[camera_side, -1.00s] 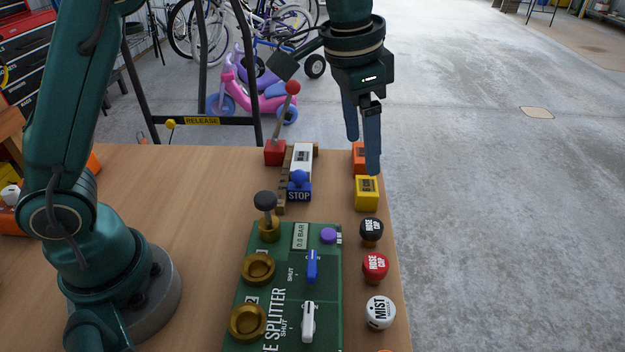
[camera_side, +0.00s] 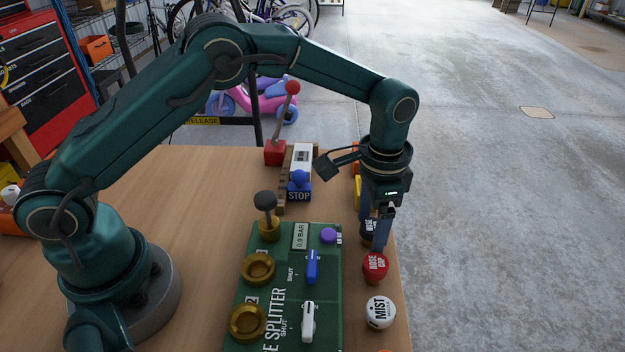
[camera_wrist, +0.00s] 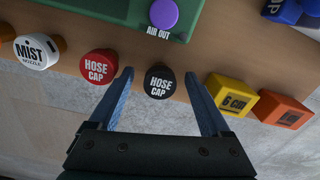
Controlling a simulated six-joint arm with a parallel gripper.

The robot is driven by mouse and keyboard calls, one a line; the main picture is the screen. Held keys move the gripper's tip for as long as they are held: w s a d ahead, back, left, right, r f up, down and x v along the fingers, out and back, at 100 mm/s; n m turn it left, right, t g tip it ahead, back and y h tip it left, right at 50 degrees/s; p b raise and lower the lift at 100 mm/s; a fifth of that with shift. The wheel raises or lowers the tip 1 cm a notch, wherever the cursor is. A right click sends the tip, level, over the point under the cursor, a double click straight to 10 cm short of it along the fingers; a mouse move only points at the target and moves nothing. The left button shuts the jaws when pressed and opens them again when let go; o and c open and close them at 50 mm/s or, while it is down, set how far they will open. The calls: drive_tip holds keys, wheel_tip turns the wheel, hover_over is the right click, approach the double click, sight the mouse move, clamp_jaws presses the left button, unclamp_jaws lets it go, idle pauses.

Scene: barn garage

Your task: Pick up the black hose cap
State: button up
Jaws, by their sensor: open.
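The black hose cap (camera_wrist: 159,82) lies between the two open blue fingers of my gripper (camera_wrist: 157,100) in the wrist view, with a gap to each finger. In the side view my gripper (camera_side: 377,238) points down over the table's right edge, and the black hose cap (camera_side: 368,228) is mostly hidden behind its fingers. The red hose cap (camera_side: 375,267) sits just in front of it, and in the wrist view the red cap (camera_wrist: 99,66) is close to the left finger.
The white mist nozzle (camera_side: 380,312) stands nearer the camera. A yellow block (camera_wrist: 231,94) and an orange block (camera_wrist: 284,109) are on the black cap's other side. The green splitter board (camera_side: 328,270) with valves lies left. The table edge is close on the right.

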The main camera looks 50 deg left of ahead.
clamp_jaws()
